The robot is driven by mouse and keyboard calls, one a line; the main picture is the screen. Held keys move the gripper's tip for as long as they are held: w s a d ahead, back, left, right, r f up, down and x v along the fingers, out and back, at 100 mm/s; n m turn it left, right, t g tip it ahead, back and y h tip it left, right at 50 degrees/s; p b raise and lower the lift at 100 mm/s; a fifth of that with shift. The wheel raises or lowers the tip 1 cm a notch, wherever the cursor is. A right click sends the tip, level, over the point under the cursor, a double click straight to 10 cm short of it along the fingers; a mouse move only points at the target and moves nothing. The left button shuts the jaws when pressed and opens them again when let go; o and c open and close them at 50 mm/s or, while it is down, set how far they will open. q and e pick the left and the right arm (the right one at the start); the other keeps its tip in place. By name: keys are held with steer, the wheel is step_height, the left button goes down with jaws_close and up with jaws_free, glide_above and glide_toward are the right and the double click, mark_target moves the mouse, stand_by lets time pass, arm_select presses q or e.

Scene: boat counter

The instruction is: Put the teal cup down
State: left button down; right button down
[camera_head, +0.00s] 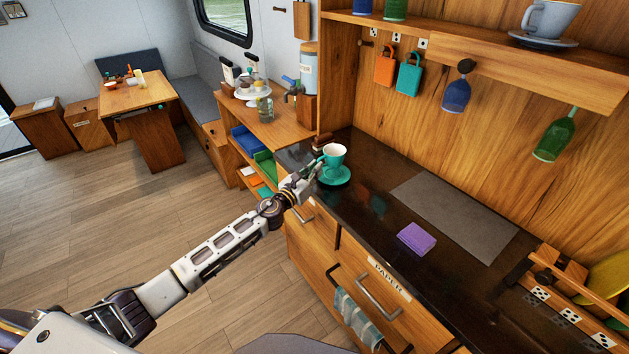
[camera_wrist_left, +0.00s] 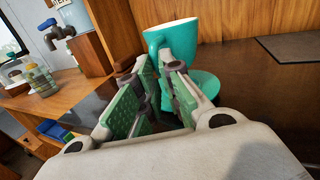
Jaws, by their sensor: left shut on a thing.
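The teal cup (camera_head: 334,155) with a pale inside is upright over a teal saucer (camera_head: 338,177) at the far left of the dark counter. My left gripper (camera_head: 316,168) is shut on the cup at its handle side. In the left wrist view the cup (camera_wrist_left: 182,40) stands just beyond the fingertips (camera_wrist_left: 163,68), with its handle at the jaws. The saucer (camera_wrist_left: 206,84) shows there behind the right finger. The fingers hide the cup's base, so I cannot tell whether it touches the saucer. My right gripper is not in view.
Colourful tags and glasses hang from the wall above. A lower wooden unit (camera_head: 268,132) with a tap and jar adjoins on the left. Bare counter surrounds the saucer's right side.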

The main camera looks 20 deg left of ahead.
mark_target(315, 188)
arm_select(q)
steer(key=shift+f+b, duration=0.75)
steer(key=shift+f, duration=0.85)
steer(key=shift+f+b, duration=0.25)
steer(key=shift+b, duration=0.05)
steer(key=shift+f, duration=0.15)
steer(key=c, duration=1.7)
jaws_free()
steer(key=shift+o, duration=0.7)
steer(key=shift+f, duration=0.1)
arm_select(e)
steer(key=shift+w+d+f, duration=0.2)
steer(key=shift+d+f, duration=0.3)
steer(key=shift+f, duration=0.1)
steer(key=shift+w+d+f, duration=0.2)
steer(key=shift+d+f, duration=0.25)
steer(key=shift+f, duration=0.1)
